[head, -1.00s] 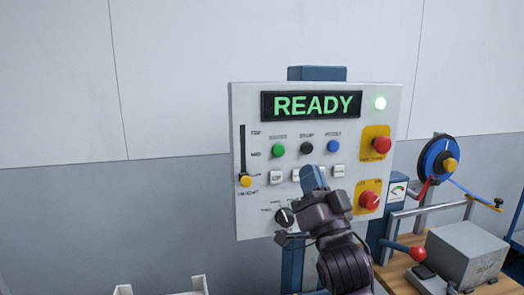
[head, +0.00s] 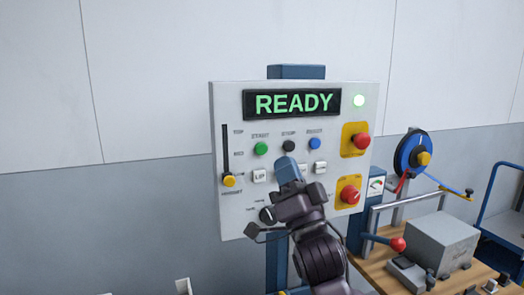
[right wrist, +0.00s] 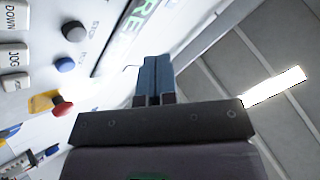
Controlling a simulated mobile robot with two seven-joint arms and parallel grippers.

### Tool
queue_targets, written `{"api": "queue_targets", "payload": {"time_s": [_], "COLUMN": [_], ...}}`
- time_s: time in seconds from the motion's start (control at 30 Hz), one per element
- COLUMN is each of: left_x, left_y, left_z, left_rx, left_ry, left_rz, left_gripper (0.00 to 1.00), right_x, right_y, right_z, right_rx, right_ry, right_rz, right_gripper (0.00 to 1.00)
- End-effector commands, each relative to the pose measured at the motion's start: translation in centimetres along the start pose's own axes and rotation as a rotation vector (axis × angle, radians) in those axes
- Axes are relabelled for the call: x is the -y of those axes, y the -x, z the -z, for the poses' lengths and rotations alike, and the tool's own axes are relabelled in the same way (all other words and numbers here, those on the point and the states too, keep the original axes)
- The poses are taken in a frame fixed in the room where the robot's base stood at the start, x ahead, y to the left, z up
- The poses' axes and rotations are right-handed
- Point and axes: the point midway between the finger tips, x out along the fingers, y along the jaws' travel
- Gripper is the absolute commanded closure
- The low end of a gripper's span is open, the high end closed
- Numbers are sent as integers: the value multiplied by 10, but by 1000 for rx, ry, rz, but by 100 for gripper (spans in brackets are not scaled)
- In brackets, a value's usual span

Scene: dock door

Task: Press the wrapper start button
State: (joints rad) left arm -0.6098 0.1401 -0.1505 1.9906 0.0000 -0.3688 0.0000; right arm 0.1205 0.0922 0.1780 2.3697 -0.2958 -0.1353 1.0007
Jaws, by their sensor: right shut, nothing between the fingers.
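The green start button (head: 261,149) is at the upper left of the button row on the white control panel (head: 230,105), under a START label. A black stop button (head: 288,146) and a blue button (head: 314,143) sit to its right. The display (head: 292,103) reads READY in green. My right gripper (head: 285,166) is shut and empty in front of the panel, its blue fingertips just below the black button in the head view. In the right wrist view the shut fingers (right wrist: 153,80) point along the panel, with the black button (right wrist: 74,31) to their left. My left gripper is out of view.
Red knobs (head: 361,142) on yellow plates are at the panel's right, and a yellow-tipped slider (head: 229,180) is at its left. A bench (head: 385,272) with a grey block (head: 441,241) and a blue reel (head: 412,155) stands to the right.

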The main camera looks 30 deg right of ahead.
Motion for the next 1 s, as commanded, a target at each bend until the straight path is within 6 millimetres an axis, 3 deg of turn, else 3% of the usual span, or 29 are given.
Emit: {"api": "queue_targets", "payload": {"time_s": [0.6, 1.0], "left_x": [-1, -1], "left_y": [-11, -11], "left_z": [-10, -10], "left_rx": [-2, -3], "left_ry": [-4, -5], "left_rz": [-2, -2], "left_gripper": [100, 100], "right_x": [-35, -40], "right_y": [-48, -55], "right_z": [-35, -40], "right_rx": [0, 0], "right_ry": [0, 1], "right_rz": [0, 0], "right_gripper": [100, 100]}}
